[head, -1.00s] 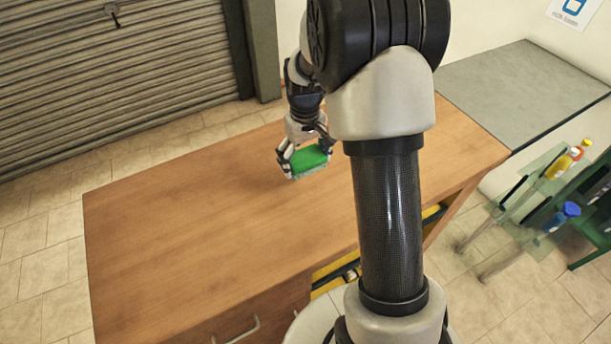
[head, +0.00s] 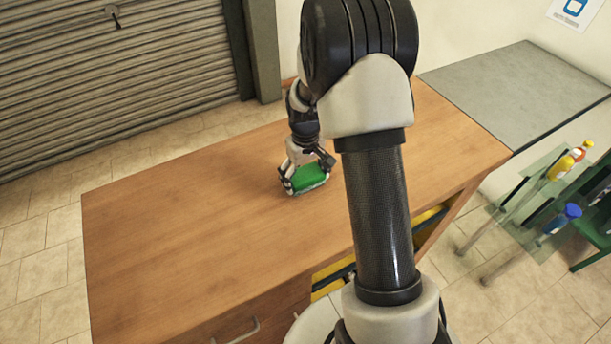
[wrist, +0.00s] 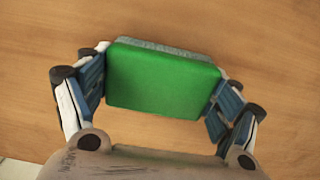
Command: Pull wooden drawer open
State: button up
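The wooden drawer (head: 276,318) is under the near edge of the wooden worktop (head: 165,225), at the bottom of the head view. Its pale metal handle (head: 238,332) shows, but the lower part is cut off by the frame. The drawer front looks flush with the cabinet. My gripper (head: 305,178) is over the worktop, well away from the handle. It is shut on a green sponge (wrist: 160,82) with a grey scouring layer. Both finger pads meet the sponge's sides in the wrist view. The sponge is at or very close to the worktop surface.
A yellow-edged open bay (head: 330,276) lies right of the drawer, partly behind my arm. A grey table (head: 515,85) adjoins at the back right. A glass shelf with bottles (head: 562,168) and a green chair (head: 595,225) stand at the right. The worktop's left side is clear.

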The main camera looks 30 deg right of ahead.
jog(key=o, duration=0.4)
jog(key=shift+c, duration=0.2)
